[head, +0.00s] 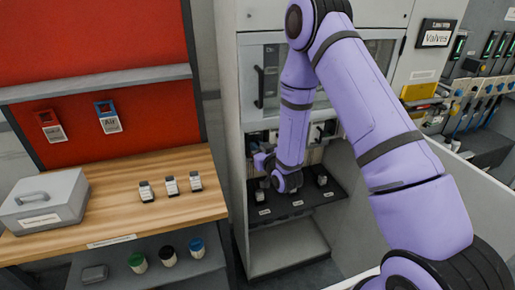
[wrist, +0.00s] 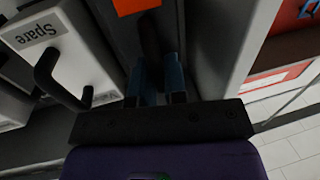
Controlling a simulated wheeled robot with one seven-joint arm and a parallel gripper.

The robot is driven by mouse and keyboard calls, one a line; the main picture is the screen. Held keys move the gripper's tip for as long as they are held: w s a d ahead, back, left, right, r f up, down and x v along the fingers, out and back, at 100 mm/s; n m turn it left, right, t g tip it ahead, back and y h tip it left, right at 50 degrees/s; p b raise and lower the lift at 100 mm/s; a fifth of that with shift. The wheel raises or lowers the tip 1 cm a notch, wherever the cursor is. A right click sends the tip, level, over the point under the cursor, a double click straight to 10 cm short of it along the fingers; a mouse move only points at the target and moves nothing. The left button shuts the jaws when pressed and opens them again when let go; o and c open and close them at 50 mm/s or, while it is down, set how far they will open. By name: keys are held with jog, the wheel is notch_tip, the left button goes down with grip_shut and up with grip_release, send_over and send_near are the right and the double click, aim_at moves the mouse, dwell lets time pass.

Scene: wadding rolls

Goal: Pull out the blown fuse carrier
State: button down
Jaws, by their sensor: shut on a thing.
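My gripper (wrist: 157,78) reaches into the open cabinet and is shut on a black handle (wrist: 149,38). The handle belongs to a dark grey fuse carrier (wrist: 112,18) with an orange mark at the top of the wrist view. In the head view my gripper (head: 262,161) is small, in front of the row at the back of the cabinet. How deep the carrier sits in its slot is hidden. Beside it in the wrist view is a white carrier labelled Spare (wrist: 75,62), with a black handle, apart from my fingers.
A dark shelf (head: 325,196) below my gripper holds small fuses (head: 321,176). A wooden bench (head: 110,190) at left holds a grey box (head: 42,200) and 3 small labelled fuses (head: 170,186). A cabinet side wall (wrist: 222,45) stands close to the right of my fingers.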

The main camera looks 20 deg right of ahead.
jog(key=shift+s+f, duration=0.1)
jog(key=shift+s, duration=0.05)
jog(key=c, duration=1.2)
grip_release()
jog(key=shift+s, duration=0.1)
jog(key=s+d, duration=0.2)
jog(key=s, duration=0.8)
jog(key=shift+s, duration=0.3)
